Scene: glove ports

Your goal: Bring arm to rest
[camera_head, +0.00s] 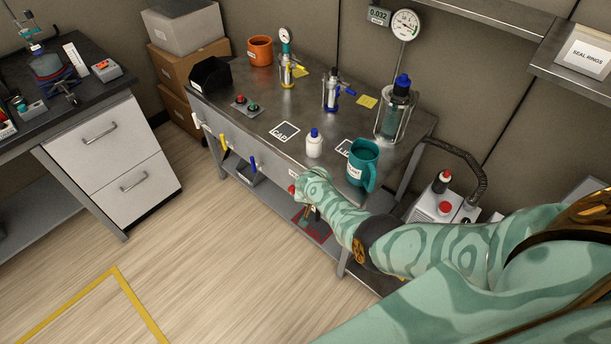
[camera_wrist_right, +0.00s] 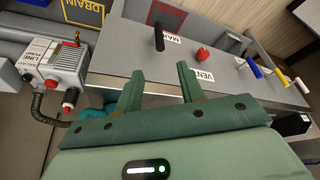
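My right arm reaches in from the right in the head view, its gripper (camera_head: 308,212) low in front of the steel bench's front edge. In the right wrist view the two green fingers of this gripper (camera_wrist_right: 160,82) stand apart with nothing between them. Beyond them on the bench's front panel are a black handle (camera_wrist_right: 158,38) at a label partly reading MAIN and a red knob (camera_wrist_right: 202,54) by the VENT label. The fingers look apart from both. My left gripper is not in view.
The wooden floor (camera_head: 210,250) at front left is clear.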

